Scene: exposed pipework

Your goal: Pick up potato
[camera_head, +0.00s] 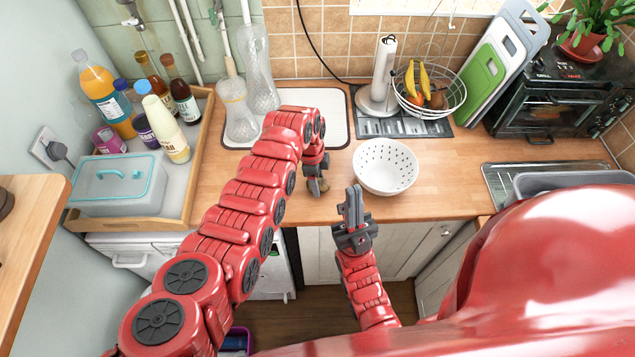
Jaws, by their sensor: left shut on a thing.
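The potato (323,186) is a small brown lump, partly hidden by the fingers of my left gripper (316,184). My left gripper points down over the wooden counter and is shut on the potato, just left of the white colander. I cannot tell whether the potato still touches the counter. My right gripper (353,207) points up in front of the counter's front edge, with nothing seen in it. Its fingers look close together, but I cannot tell if they are shut.
The white colander (385,167) stands close to the right of my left gripper. Behind are a drying mat (338,130) with glass containers (238,110) and a wire fruit basket (455,98). A wooden tray (205,120) with bottles is left; a sink (497,180) is right.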

